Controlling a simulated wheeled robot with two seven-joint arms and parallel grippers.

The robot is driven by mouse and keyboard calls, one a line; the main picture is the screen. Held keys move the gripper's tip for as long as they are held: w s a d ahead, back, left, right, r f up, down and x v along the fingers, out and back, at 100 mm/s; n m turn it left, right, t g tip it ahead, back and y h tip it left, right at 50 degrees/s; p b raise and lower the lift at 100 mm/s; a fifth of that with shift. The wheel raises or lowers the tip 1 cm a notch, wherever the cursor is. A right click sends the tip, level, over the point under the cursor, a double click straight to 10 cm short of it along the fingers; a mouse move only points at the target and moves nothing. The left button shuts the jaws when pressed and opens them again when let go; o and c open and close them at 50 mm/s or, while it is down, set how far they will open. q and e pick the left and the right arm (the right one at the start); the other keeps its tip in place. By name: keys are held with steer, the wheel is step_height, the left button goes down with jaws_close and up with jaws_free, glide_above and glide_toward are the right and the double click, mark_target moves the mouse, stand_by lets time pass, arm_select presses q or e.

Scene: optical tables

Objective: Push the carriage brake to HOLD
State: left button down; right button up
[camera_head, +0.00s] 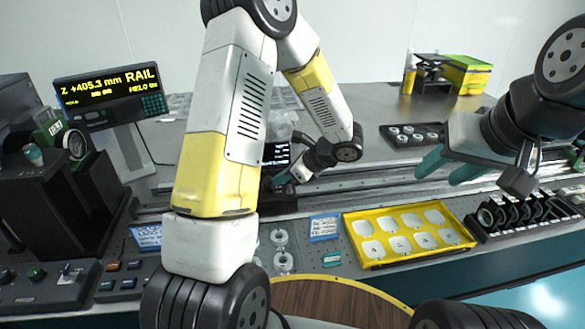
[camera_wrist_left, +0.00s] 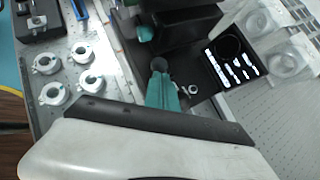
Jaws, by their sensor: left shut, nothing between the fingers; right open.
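The carriage (camera_head: 278,190) is a dark block on the rail, with a small lit screen (camera_head: 276,153); my left arm hides much of it. My left gripper (camera_head: 281,178) is shut and empty beside the carriage. In the left wrist view its teal fingers (camera_wrist_left: 163,88) point at a dark round knob (camera_wrist_left: 160,64), which may be the brake. I cannot tell whether they touch it, nor which way the brake is set. The screen also shows in the left wrist view (camera_wrist_left: 233,62). My right gripper (camera_head: 447,170) is open and empty above the right part of the rail.
A rail readout (camera_head: 112,92) at the left shows Z +405.3 mm. A yellow tray (camera_head: 350,233) of pale pieces and a black rack (camera_head: 515,215) stand in front of the rail. Several white ring mounts (camera_wrist_left: 50,92) lie near the carriage. A dark tray (camera_head: 390,141) lies behind the rail.

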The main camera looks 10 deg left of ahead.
arm_select(q)
steer(key=shift+w+a+r+m+g+h, duration=0.15)
steer(key=shift+w+a+r+g+h, duration=0.05)
steer(key=shift+w+g, duration=0.2)
steer(key=shift+w+a+r+m+g+h, duration=0.15)
steer(key=shift+w+r+g+h, duration=0.05)
steer(key=shift+w+g, duration=0.2)
steer(key=shift+w+a+r+m+g+h, duration=0.1)
steer(key=shift+w+a+m+g+h, duration=0.1)
steer(key=shift+w+g+h, duration=0.25)
steer(key=shift+w+a+r+m+g+h, duration=0.1)
steer(key=shift+w+a+m+g+h, duration=0.2)
steer(key=shift+g, duration=0.35)
steer(key=w+g, duration=0.1)
steer(key=w+a+m+g+h, duration=0.1)
steer(key=w+g, duration=0.1)
steer(key=shift+f+g, duration=0.1)
steer(key=shift+g, duration=0.2)
steer(key=shift+r, duration=0.85)
